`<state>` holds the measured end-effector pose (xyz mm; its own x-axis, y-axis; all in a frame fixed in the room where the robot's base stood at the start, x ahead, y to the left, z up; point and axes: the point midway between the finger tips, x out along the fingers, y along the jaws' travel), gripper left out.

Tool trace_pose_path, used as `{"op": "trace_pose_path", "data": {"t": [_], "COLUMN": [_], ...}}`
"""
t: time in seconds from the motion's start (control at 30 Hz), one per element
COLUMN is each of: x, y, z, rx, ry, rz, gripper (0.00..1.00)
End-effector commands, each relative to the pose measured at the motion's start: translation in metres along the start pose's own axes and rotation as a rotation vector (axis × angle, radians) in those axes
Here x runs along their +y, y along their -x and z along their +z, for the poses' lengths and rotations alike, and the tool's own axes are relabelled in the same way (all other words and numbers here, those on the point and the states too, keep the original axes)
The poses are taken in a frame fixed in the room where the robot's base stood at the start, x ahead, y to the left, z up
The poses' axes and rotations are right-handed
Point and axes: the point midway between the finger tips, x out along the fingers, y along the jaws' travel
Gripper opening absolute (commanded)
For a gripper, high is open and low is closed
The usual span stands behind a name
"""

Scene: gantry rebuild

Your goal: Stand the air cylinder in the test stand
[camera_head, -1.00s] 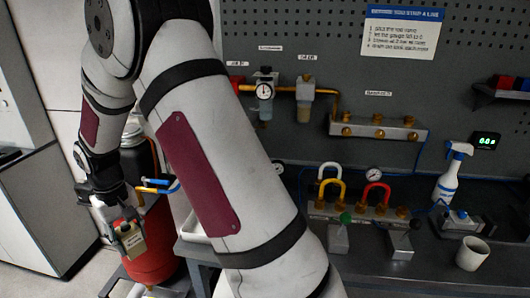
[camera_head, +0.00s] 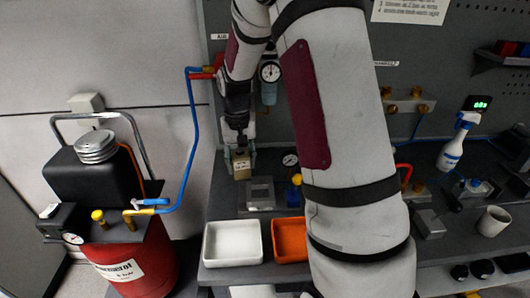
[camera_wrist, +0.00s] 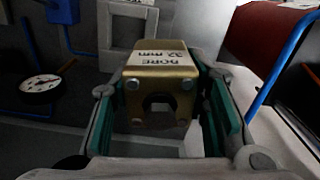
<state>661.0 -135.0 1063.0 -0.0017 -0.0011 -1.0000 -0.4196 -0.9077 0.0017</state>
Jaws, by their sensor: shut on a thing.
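The air cylinder, a brass-coloured block (camera_head: 242,168) with a pale label, hangs in my gripper (camera_head: 240,152) above the back of the bench. In the wrist view the cylinder (camera_wrist: 165,78) is clasped between the green pads of my gripper (camera_wrist: 167,105), with "BORE 32 mm" on its label and a round notch in the near end. A grey block with a square recess, which looks like the test stand (camera_head: 260,194), stands on the bench just right of and below the cylinder. It also seems to show beyond the cylinder in the wrist view (camera_wrist: 118,30). The cylinder looks apart from it.
A white tray (camera_head: 232,262) and an orange tray (camera_head: 290,255) lie at the bench front. A red tank with a black top (camera_head: 138,268) stands left, its blue hose (camera_head: 192,130) rising near my arm. A gauge (camera_head: 290,160) stands behind the stand.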

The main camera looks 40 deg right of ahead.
Motion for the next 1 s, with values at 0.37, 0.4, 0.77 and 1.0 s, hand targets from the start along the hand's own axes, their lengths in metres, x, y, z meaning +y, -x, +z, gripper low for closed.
{"op": "trace_pose_path", "data": {"t": [0.37,0.4,0.77,1.0], "x": [0.055,0.055,0.055,0.055], "y": [0.009,0.006,-0.023,-0.035], "z": [0.011,0.011,0.01,0.011], "rx": [0.0,0.0,0.0,0.0], "ry": [-0.164,-0.164,-0.162,-0.162], "rz": [-0.002,-0.002,-0.002,-0.002], "gripper": [0.0,0.0,0.0,0.0]}}
